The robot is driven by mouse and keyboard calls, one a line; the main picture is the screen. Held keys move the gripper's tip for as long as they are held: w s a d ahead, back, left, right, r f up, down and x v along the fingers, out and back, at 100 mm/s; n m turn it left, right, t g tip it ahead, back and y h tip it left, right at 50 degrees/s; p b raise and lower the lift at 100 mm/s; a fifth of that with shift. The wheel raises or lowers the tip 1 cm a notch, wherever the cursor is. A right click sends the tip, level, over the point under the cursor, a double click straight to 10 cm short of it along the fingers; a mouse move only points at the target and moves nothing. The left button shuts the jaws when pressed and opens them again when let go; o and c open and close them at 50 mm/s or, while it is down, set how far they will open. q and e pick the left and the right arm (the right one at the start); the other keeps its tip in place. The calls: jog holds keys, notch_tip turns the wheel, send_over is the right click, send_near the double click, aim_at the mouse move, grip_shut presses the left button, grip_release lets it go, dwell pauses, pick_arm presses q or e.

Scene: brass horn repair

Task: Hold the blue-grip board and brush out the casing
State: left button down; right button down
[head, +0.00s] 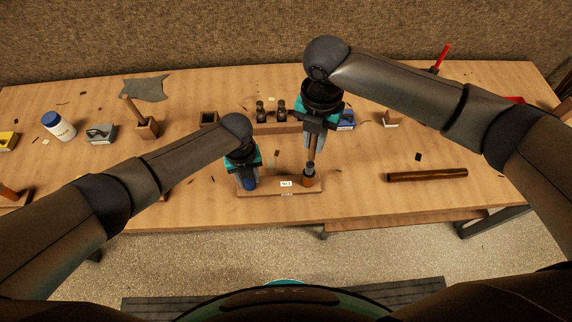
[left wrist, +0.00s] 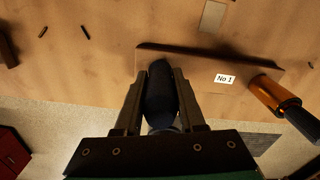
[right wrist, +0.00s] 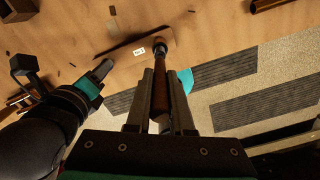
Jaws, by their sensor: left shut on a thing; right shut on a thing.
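The board (head: 270,190) lies near the table's front edge, with a "No 1" label (left wrist: 225,79) on it. My left gripper (head: 249,181) is shut on the board's dark blue grip (left wrist: 160,95) at its left end. A copper-coloured casing (head: 309,179) stands upright at the board's right end; it also shows in the left wrist view (left wrist: 275,95). My right gripper (head: 314,143) is above the casing, shut on the brown handle of the brush (right wrist: 160,92). The brush points down at the casing's mouth (right wrist: 160,48). How far its tip is inside is hidden.
A brass tube (head: 427,175) lies right of the board. Behind the board is a wooden rack (head: 275,128) with dark pieces. A white bottle (head: 58,127) with a blue cap and a grey box (head: 101,134) stand at left. Small dark scraps lie scattered about.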

aim_at(312, 152)
jog(key=shift+f, duration=0.1)
jog(key=shift+f, duration=2.35)
jog(key=shift+r, duration=2.5)
